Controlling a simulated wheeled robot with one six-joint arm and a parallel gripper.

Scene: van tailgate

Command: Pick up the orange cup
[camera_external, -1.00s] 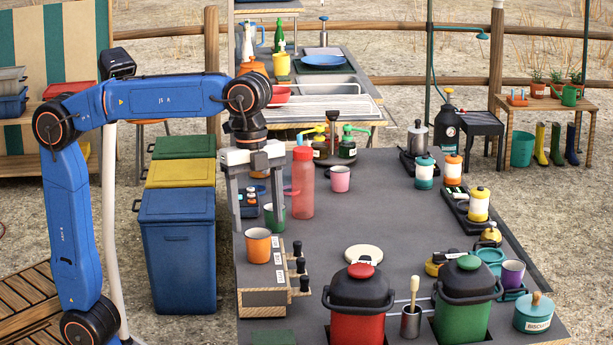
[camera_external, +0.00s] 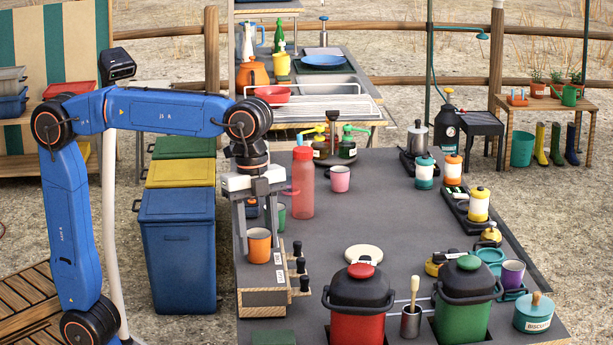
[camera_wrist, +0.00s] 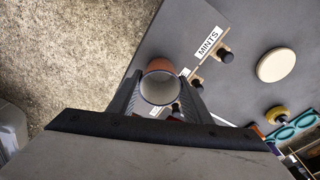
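The orange cup (camera_external: 258,247) stands upright on the grey-topped wooden drawer box (camera_external: 262,301) at the near left of the counter. My gripper (camera_external: 262,238) is open and points down over the cup, with one finger at its left and one at its right. In the wrist view the cup (camera_wrist: 160,84) shows its pale inside and lies between the two spread fingers of the gripper (camera_wrist: 161,92). Whether a finger touches it is hard to tell. A green cup (camera_external: 281,216) behind is partly hidden by a finger.
Dark knobs (camera_external: 300,266) stick out from the box's right side. A red bottle (camera_external: 303,190) and a pink cup (camera_external: 340,179) stand behind. The counter's middle is clear.

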